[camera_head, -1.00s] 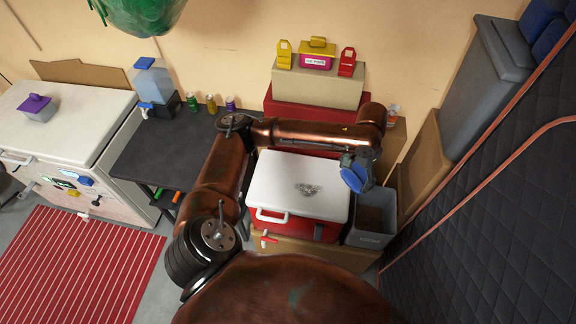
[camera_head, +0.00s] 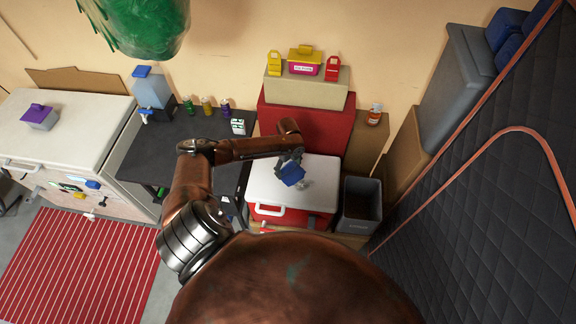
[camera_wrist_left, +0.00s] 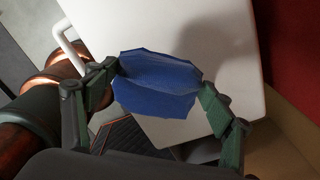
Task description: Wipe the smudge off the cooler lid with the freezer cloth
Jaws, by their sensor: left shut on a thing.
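The cooler (camera_head: 290,218) is red with a white lid (camera_head: 262,185) and a white handle at its front. A grey smudge (camera_head: 304,185) shows on the lid, partly hidden by the cloth. My left gripper (camera_head: 289,166) is shut on the blue freezer cloth (camera_head: 292,176), which is over the lid beside the smudge. I cannot tell whether the cloth touches the lid. My right gripper is not in view.
A grey bin (camera_head: 361,204) stands right of the cooler. A red box (camera_head: 300,128) with a beige box on it stands behind. A dark table (camera_head: 160,145) with small bottles and a white chest freezer (camera_head: 60,125) are at left. A quilted dark panel (camera_head: 500,210) is at right.

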